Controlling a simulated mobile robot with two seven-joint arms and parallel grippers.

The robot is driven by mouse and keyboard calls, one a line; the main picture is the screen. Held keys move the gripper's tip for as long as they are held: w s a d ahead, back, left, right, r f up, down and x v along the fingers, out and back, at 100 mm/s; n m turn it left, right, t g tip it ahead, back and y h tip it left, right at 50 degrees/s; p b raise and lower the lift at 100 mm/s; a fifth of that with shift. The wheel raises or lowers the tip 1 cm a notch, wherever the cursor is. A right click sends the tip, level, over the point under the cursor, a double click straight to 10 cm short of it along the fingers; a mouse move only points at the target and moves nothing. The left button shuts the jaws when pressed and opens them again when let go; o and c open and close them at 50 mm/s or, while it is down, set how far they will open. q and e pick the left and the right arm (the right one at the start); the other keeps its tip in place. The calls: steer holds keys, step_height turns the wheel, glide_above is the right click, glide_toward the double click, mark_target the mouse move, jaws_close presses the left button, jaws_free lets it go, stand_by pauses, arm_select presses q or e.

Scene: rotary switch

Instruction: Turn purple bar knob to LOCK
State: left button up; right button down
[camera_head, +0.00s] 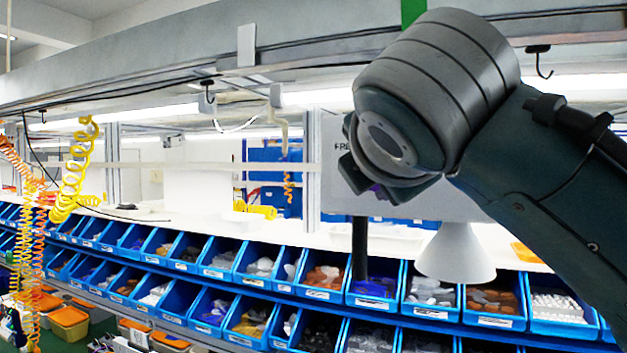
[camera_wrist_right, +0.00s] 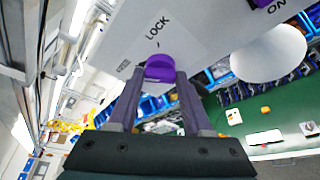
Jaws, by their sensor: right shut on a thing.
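A purple bar knob (camera_wrist_right: 160,68) sits on a pale grey panel (camera_wrist_right: 205,25), just below the printed word LOCK in the right wrist view. My right gripper (camera_wrist_right: 160,78) is shut on this knob, one finger on each side. Which label the knob points at is hard to tell. In the head view my right gripper (camera_head: 368,180) is in front of the panel (camera_head: 470,198), and my arm hides most of the knob. A label starting FRE shows there. My left gripper is not in view.
The panel stands on a dark post (camera_head: 360,245). A white cone (camera_head: 455,252) is below it at the right. Rows of blue bins (camera_head: 225,260) run along the bench below. Coiled yellow hoses (camera_head: 75,175) hang at the left.

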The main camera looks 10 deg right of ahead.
steer(key=shift+a+f+m+t+h+b, duration=0.15)
steer(key=shift+m+t+h+b, duration=0.5)
steer(key=shift+m+b, duration=2.35)
steer(key=shift+d+f+m+t+h+b, duration=0.2)
steer(key=shift+m+t+b, duration=0.95)
steer(key=shift+m+b, duration=1.85)
steer(key=shift+a+f+m+t+h+b, duration=0.25)
steer(key=shift+m+t+b, duration=1.15)
steer(key=shift+b, duration=2.65)
steer(key=shift+d+m+g, duration=0.1)
steer(key=shift+m+g, duration=0.4)
steer(key=shift+m, duration=0.1)
steer(key=shift+c, duration=1.6)
jaws_free()
